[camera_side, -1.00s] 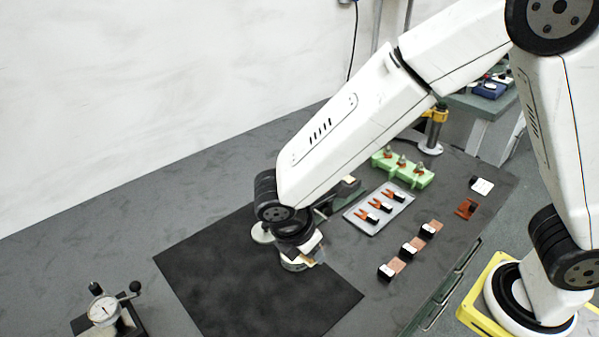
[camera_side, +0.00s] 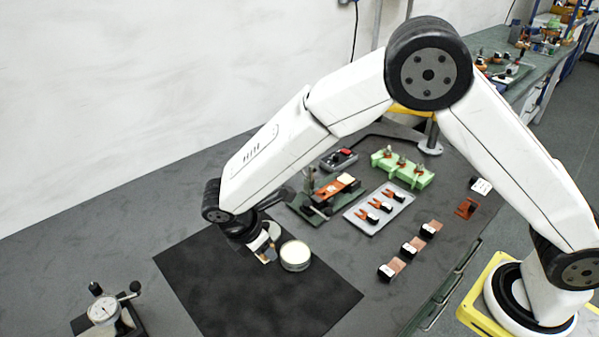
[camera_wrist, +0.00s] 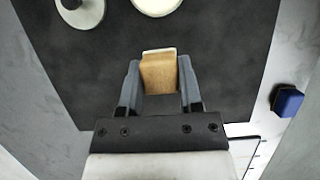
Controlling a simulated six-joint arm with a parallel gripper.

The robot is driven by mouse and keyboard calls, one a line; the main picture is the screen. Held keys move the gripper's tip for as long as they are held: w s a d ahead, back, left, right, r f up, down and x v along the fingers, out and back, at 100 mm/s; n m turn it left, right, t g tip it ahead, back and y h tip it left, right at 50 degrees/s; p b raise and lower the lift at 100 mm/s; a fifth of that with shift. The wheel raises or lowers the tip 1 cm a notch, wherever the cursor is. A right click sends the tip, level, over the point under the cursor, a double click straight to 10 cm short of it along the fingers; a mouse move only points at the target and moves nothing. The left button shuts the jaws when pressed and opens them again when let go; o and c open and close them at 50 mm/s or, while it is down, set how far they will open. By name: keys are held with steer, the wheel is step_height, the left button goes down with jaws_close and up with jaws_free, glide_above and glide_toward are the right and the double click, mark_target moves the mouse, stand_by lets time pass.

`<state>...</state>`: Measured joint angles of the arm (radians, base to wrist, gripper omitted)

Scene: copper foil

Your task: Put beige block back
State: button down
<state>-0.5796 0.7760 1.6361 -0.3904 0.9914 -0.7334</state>
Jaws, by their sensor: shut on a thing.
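The beige block (camera_wrist: 160,74) is between the fingers of my gripper (camera_wrist: 160,88) in the wrist view, with a pale edge at its far end. My gripper (camera_side: 266,255) is shut on it. In the side view my gripper is over the black mat (camera_side: 215,290), just left of a round pale-topped container (camera_side: 296,255). The block is small there and mostly hidden by the fingers. The container's pale top also shows at the upper edge of the wrist view (camera_wrist: 155,5). I cannot tell the block's exact height above the mat.
A grey disc with a knob (camera_wrist: 82,10) lies near the container. A dial gauge (camera_side: 104,311) stands at lower left. A green fixture (camera_side: 318,205), a tray of clips (camera_side: 378,207) and several copper-and-black pieces (camera_side: 413,247) lie right. The mat's front is clear.

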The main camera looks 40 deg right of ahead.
glide_above(256, 269)
steer(key=a, duration=0.1)
steer(key=shift+s+f, duration=0.15)
steer(key=shift+f, duration=0.95)
steer(key=shift+s+f, duration=0.1)
steer(key=shift+f, duration=0.95)
steer(key=shift+w+a+f, duration=0.1)
steer(key=shift+w+f, duration=0.15)
steer(key=shift+f, duration=1.6)
steer(key=shift+f, duration=0.15)
steer(key=shift+c, duration=1.3)
jaws_free()
steer(key=v, duration=1.2)
